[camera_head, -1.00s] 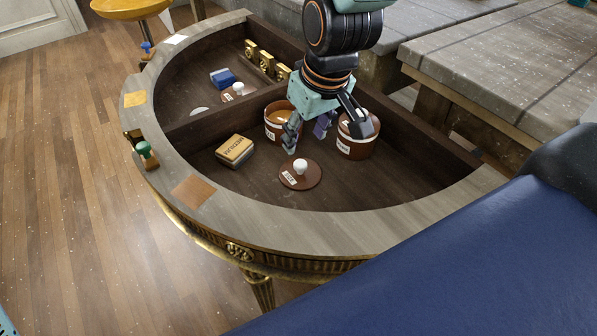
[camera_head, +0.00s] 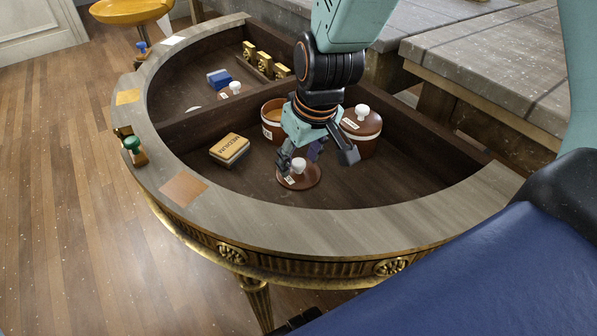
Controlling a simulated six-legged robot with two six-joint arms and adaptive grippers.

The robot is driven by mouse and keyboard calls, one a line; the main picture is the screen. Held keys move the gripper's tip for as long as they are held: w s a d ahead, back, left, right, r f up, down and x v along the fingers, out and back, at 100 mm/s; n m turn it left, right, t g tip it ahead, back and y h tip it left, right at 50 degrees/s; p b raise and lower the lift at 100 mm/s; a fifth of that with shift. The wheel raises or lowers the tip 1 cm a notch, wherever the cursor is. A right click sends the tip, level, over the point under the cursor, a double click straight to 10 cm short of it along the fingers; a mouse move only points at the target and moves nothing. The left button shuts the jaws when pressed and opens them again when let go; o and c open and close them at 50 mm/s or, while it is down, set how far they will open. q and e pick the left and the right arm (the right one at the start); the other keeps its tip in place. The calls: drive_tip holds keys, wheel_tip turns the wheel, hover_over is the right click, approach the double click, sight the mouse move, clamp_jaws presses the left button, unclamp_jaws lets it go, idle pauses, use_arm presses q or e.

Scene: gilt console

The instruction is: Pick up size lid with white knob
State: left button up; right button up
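The size lid (camera_head: 312,181) is a flat, round, brown-red disc with a white knob (camera_head: 298,165) and a small white label. It lies on the dark floor of the console's front compartment in the head view. My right gripper (camera_head: 317,160) points down from above, its fingers spread and empty. One finger is close to the left of the knob in the picture, partly in front of the lid's far edge. The others are to the right of the knob. I cannot tell whether any finger touches it. My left gripper is not in view.
Behind the gripper stand an open brown pot (camera_head: 268,129) and a lidded pot with a white knob (camera_head: 366,128). A yellow-topped box (camera_head: 230,148) lies to the left. A divider separates the far compartment, which holds a blue block (camera_head: 219,79). The curved console rim (camera_head: 330,228) runs in front.

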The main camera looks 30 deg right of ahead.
sight(300, 163)
drive_tip(key=shift+s, duration=0.1)
drive_tip(key=c, duration=0.3)
clamp_jaws()
drive_tip(key=shift+r, duration=0.1)
wheel_tip(300, 163, up, 10)
drive_tip(key=p, duration=1)
drive_tip(key=w+d+r+n+y+p, duration=0.1)
drive_tip(key=w+n+p, duration=0.5)
drive_tip(key=w, duration=0.6)
drive_tip(key=shift+w+d+r+y+p, duration=0.3)
drive_tip(key=shift+d+r+p, duration=0.45)
drive_tip(key=shift+r+p, duration=0.55)
